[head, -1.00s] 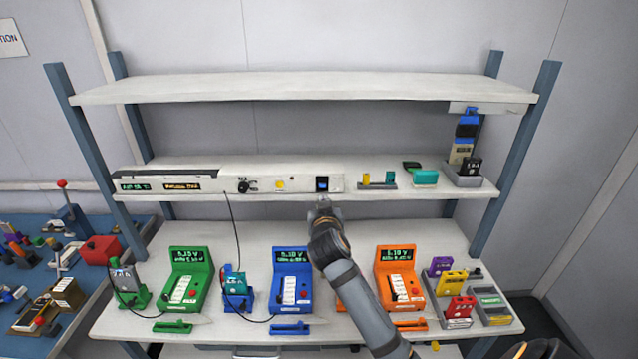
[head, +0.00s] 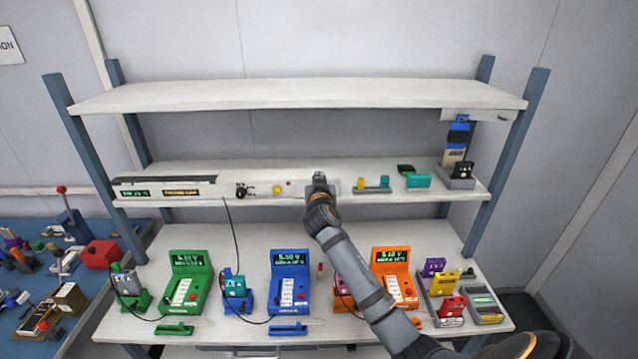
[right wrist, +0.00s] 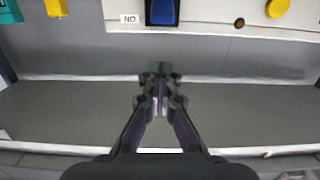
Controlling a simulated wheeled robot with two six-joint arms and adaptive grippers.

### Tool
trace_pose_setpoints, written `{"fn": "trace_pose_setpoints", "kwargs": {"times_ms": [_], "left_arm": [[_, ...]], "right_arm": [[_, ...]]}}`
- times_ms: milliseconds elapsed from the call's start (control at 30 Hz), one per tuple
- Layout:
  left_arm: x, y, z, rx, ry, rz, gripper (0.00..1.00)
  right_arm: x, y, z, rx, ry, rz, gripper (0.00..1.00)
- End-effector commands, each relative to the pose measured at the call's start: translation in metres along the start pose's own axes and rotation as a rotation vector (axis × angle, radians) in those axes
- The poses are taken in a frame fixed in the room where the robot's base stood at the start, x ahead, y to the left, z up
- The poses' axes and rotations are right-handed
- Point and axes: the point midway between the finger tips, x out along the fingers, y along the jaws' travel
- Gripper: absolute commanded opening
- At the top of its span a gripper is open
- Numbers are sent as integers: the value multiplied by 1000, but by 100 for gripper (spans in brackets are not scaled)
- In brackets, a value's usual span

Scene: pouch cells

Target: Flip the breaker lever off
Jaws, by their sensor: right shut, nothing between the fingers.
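The breaker lever (right wrist: 162,12) is a blue block in a dark frame on the white panel. It shows at the top edge of the right wrist view, partly cut off. A small label (right wrist: 130,18) beside it reads ON upside down. In the head view my right gripper (head: 319,178) is in front of the panel and hides the lever. My right gripper also shows in the right wrist view (right wrist: 160,72), its fingers shut together and empty. The fingertips appear below the lever in that picture, apart from it. My left gripper is not in view.
Yellow and teal pieces sit right of the gripper. Green, blue (head: 290,275) and orange (head: 391,262) testers stand on the bench below. The upper shelf (head: 300,95) is empty.

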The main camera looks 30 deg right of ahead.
Motion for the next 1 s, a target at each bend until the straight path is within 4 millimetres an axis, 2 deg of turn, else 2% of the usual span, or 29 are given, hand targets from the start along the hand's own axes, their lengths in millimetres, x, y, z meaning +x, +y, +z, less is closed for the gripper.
{"fn": "trace_pose_setpoints", "kwargs": {"times_ms": [33, 100, 200, 400, 833, 1000], "left_arm": [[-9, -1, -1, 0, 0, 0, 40], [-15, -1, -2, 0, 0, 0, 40], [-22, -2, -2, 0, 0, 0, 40], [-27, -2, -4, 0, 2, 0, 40], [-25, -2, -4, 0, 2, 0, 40], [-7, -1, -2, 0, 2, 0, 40]], "right_arm": [[10, 0, -5, 0, -1, 2, 0], [24, 0, -5, 0, -2, 1, 0], [15, 0, 17, -1, -6, -2, 0], [9, 0, 34, 0, -1, 0, 0], [8, 0, 39, 1, 1, -1, 0], [9, 0, 46, 1, 22, -1, 0]]}}
